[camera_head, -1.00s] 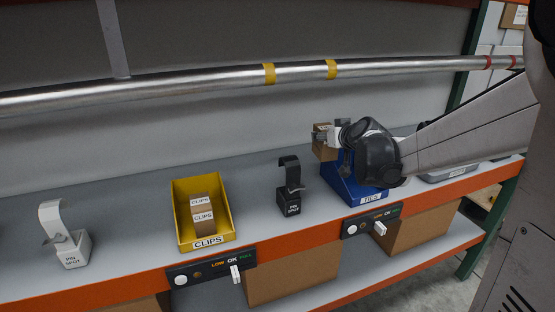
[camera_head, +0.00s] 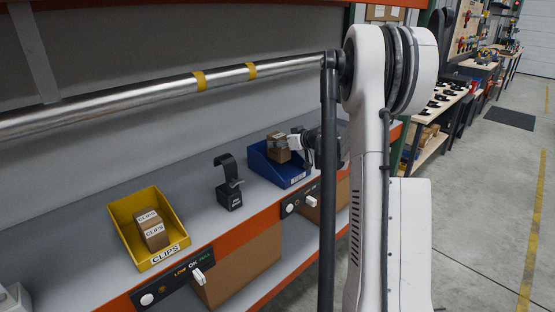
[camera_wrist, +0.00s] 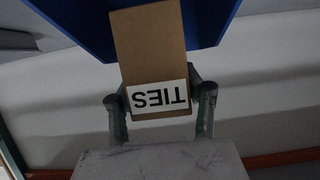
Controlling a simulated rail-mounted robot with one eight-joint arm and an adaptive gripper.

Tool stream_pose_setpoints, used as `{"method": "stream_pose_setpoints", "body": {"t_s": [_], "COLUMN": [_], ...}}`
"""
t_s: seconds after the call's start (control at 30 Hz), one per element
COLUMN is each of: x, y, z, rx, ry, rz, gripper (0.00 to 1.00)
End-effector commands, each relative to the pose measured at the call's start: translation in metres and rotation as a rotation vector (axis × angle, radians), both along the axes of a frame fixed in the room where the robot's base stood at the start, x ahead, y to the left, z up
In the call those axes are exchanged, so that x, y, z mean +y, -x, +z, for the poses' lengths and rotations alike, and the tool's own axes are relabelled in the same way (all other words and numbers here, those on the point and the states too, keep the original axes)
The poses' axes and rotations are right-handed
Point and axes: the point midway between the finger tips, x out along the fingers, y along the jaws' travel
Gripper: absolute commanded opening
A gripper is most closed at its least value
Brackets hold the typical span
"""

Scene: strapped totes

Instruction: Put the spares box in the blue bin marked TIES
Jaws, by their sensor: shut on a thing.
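The brown cardboard box (camera_head: 278,150) is in my gripper (camera_head: 286,146). In the wrist view the box (camera_wrist: 150,52) bears a white label reading TIES, upside down there. My gripper (camera_wrist: 160,108) is shut on it, with one finger on each side of its labelled end. The blue bin (camera_head: 292,175) stands on the shelf. The box shows at the bin's open top; I cannot tell whether it touches the bin's floor. The bin also shows behind the box in the wrist view (camera_wrist: 80,28). My arm hides the bin's right side.
A yellow bin (camera_head: 173,253) marked CLIPS holds small boxes. A black hooked stand (camera_head: 229,190) is between the two bins. A steel rail (camera_head: 140,100) runs above the shelf. Switch panels (camera_head: 170,283) line the orange front edge. The grey shelf (camera_head: 100,195) behind the yellow bin is clear.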

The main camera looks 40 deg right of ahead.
Motion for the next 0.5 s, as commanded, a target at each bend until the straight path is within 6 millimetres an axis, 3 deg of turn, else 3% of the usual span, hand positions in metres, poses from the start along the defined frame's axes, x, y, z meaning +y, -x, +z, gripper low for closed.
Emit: {"method": "stream_pose_setpoints", "body": {"t_s": [0.5], "x": [0.001], "y": [0.000], "z": [-0.052], "rx": [0.000], "ry": [0.000], "rz": [0.000], "gripper": [0.12]}}
